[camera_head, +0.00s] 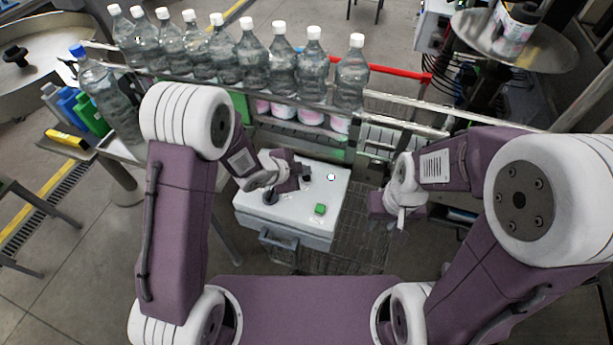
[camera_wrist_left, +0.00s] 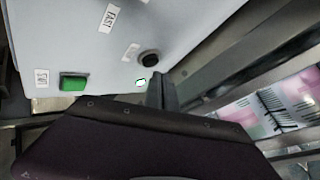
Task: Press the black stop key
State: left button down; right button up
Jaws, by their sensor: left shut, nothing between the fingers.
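The white control box (camera_head: 250,203) stands in the middle of the head view, below the conveyor. A round black key (camera_wrist_left: 149,58), which I take to be the stop key, sits on its top in the left wrist view. The small label beside it is too blurred to read. A green key (camera_head: 320,209) also shows in the left wrist view (camera_wrist_left: 73,82). My left gripper (camera_head: 300,176) is shut and empty over the box. Its fingertips (camera_wrist_left: 161,76) appear just beside the black key; contact cannot be judged. My right gripper (camera_head: 385,207) hangs right of the box, its fingers unclear.
A black knob (camera_head: 270,196) stands on the box's left side. A small white lamp (camera_head: 331,177) is near the back right. Clear bottles (camera_head: 253,65) line the conveyor behind, with a metal rail (camera_head: 400,129) in front.

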aim_at(304, 179)
dwell(0.7)
pick_arm(q)
jog(key=shift+f+b, duration=0.4)
jog(key=shift+b, duration=0.05)
jog(key=shift+f+b, duration=0.45)
jog(key=shift+f, duration=0.05)
dwell(0.4)
jog(key=shift+r, duration=0.15)
jog(key=shift+r+p, duration=0.75)
notch_tip(304, 179, up, 5)
jog(key=p, duration=0.4)
jog(key=shift+r+p, duration=0.1)
jog(key=shift+p, duration=0.2)
dwell(0.3)
